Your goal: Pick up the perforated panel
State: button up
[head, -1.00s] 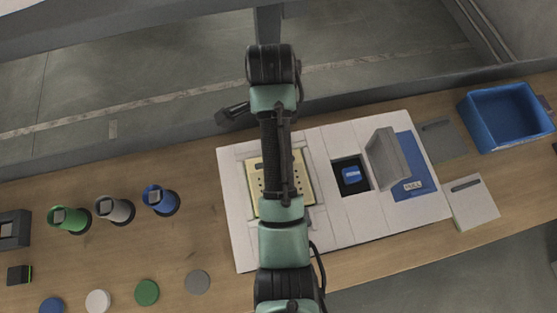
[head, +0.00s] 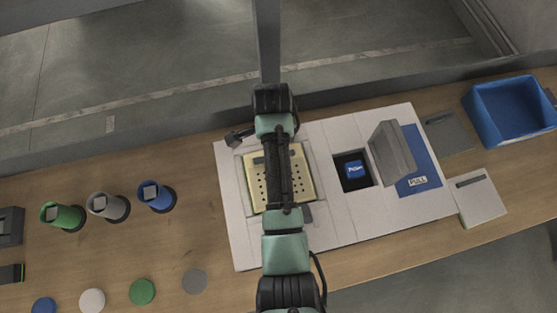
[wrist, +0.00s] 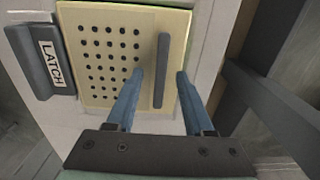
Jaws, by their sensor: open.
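The perforated panel (wrist: 110,55) is a cream square plate with rows of dark holes and a dark grey bar handle (wrist: 161,70) along one edge. In the head view, the panel (head: 301,172) lies in the white board, partly hidden by my arm. In the wrist view, my gripper (wrist: 160,74) is open, with its two blue fingers on either side of the handle in the picture. I cannot tell how far the fingertips are above the panel. A grey block marked LATCH (wrist: 48,60) sits beside the panel's opposite edge. My gripper's fingers are hidden in the head view.
Right of the panel are an opening with a blue item (head: 354,170), a raised grey lid (head: 393,148) and a blue PULL plate (head: 424,180). A blue bin (head: 510,108) stands far right. Several cups and discs stand left on the wooden bench (head: 200,235).

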jog(key=shift+f, duration=0.1)
jog(key=shift+c, duration=0.3)
grip_shut()
